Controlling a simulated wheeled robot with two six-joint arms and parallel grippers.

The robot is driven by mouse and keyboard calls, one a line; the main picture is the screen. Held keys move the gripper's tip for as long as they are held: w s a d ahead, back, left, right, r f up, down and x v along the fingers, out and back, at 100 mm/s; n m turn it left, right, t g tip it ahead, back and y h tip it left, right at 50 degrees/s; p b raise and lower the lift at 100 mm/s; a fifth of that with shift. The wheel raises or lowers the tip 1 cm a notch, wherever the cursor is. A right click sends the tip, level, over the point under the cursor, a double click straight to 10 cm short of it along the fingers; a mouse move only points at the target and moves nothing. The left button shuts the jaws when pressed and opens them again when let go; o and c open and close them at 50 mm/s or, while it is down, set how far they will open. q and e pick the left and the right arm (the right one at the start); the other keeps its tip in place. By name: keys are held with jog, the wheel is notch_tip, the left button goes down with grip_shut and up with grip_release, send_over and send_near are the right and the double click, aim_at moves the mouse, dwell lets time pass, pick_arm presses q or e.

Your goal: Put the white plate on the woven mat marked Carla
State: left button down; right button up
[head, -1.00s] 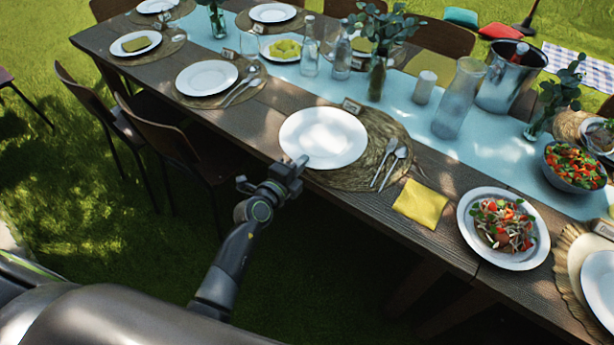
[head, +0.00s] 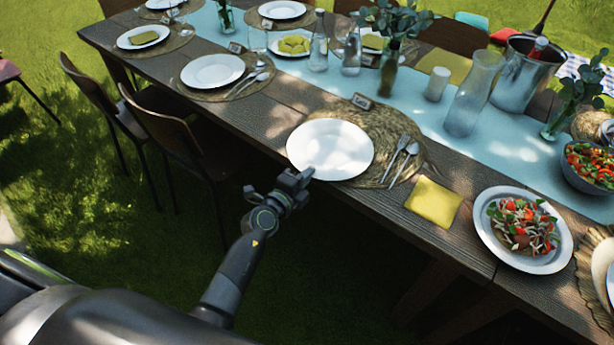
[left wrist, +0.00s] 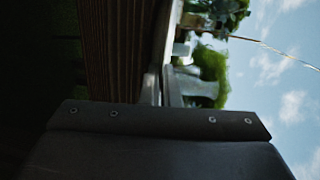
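The white plate (head: 330,149) is empty and overlaps the left, near part of a round woven mat (head: 411,171) at the table's near edge. I cannot tell if it rests there or is slightly raised. A name card (head: 362,101) stands behind this mat; its writing is too small to read. My left gripper (head: 303,179) is at the plate's near-left rim and appears shut on it; the fingertips are partly hidden. The left wrist view shows mostly my dark gripper body (left wrist: 160,125) and wooden boards. My right gripper is not in view.
A fork and spoon (head: 402,160) lie on the mat's right side. A yellow napkin (head: 434,202) and salad plate (head: 482,217) are further right. Another mat (head: 256,86) holds a white plate (head: 212,70). Bottles, a carafe (head: 470,97) and vases stand behind. Chairs (head: 170,137) are at left.

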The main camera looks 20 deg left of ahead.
pick_arm(q)
jog(key=shift+f, duration=0.1)
jog(key=c, duration=1.7)
grip_release()
jog(key=shift+p+v, duration=0.55)
jog(key=shift+v, duration=5.5)
